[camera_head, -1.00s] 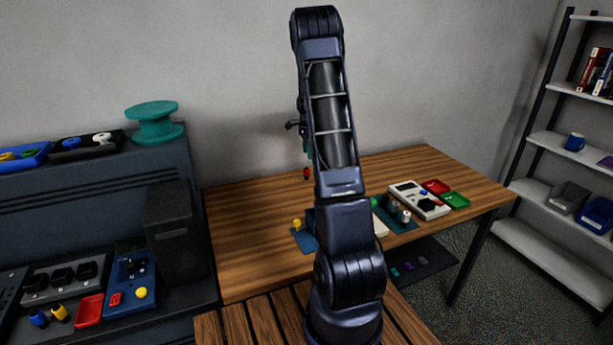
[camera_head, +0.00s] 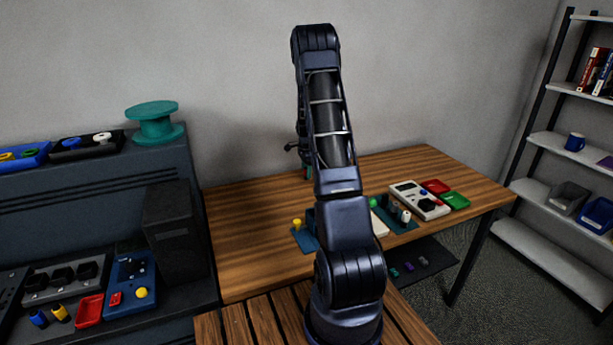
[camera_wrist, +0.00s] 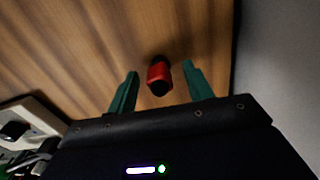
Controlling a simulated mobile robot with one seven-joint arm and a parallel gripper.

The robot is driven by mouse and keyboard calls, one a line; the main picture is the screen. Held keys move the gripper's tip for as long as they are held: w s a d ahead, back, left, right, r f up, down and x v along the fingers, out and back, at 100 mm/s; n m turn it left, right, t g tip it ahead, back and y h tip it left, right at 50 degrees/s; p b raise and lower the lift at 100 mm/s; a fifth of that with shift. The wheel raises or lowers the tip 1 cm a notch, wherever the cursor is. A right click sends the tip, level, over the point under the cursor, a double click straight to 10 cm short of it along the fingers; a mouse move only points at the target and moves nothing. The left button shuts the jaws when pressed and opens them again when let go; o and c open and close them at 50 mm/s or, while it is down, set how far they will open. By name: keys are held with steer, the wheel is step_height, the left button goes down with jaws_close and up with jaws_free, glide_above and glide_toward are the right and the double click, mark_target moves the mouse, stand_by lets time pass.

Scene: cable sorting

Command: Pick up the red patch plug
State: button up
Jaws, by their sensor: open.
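The red patch plug (camera_wrist: 159,76), a short red cylinder with dark ends, lies on or just above the wooden table in the wrist view; exact contact is unclear. My gripper (camera_wrist: 160,67) is open, with one teal finger on either side of the plug. Gaps show between the plug and both fingers. In the head view the plug is hidden behind my arm, and only a bit of a teal finger of my gripper (camera_head: 309,173) shows beside it.
The wooden table (camera_head: 250,250) is mostly clear at left. A blue holder with a yellow knob (camera_head: 297,223) stands near its middle. A white panel (camera_head: 428,207), red tray (camera_head: 436,186) and green tray (camera_head: 455,200) sit at right. The grey wall (camera_wrist: 275,70) rises close by in the wrist view.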

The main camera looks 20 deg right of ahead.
steer(key=shift+f, duration=0.65)
steer(key=shift+c, duration=0.2)
steer(key=c, duration=1)
steer(key=shift+c, duration=0.2)
